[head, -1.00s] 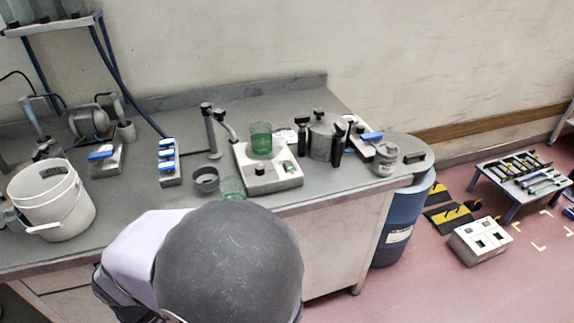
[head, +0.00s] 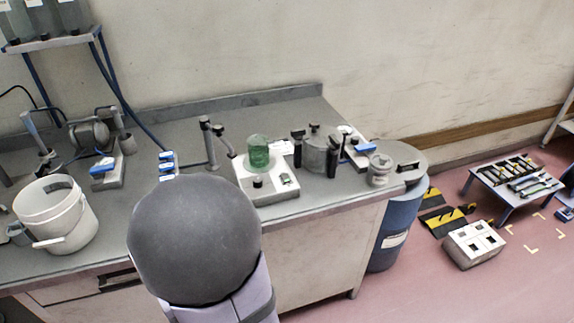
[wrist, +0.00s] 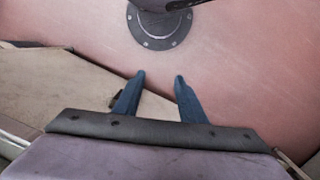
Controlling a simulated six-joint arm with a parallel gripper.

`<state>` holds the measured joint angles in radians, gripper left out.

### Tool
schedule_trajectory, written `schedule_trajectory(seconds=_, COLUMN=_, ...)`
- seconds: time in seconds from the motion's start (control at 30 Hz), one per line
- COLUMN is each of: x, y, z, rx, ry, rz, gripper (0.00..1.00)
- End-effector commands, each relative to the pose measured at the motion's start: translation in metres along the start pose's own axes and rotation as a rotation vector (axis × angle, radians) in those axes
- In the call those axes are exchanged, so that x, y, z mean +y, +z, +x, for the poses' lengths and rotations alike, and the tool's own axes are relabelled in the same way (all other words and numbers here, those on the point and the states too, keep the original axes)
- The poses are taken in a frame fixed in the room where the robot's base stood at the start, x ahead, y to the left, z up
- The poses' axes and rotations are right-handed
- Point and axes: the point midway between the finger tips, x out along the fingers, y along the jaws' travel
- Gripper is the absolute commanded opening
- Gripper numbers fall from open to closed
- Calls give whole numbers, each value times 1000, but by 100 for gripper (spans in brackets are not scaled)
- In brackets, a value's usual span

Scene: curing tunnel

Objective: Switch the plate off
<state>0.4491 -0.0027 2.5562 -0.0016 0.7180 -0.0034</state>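The plate (head: 268,192) is a white box on the bench in the head view. A green, see-through beaker (head: 259,152) stands on top of it. A black knob (head: 257,182) and a small switch (head: 288,180) with a green patch show on its front part; the switch's position is too small to tell. My gripper (wrist: 161,80) shows in the wrist view with two blue fingers apart and nothing between them. It points at the pink floor, away from the plate. The head view does not show my fingers, only my rounded grey arm link in front of the bench.
A lidded grey pot (head: 320,152) stands right of the plate, and a stand with black knobs (head: 208,140) is to its left. A white bucket (head: 55,218) is on the left. A blue drum (head: 397,225) stands at the bench's right end. My arm link hides part of the bench front.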

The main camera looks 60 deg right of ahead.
Motion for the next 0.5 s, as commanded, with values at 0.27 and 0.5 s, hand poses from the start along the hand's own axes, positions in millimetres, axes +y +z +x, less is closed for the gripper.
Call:
schedule_trajectory(seconds=0.27, x=94, y=-13, z=-31, rx=-53, ry=-77, rz=429, gripper=38)
schedule_trajectory(seconds=0.5, x=205, y=-42, z=-51, rx=30, ry=-139, rz=765, gripper=38)
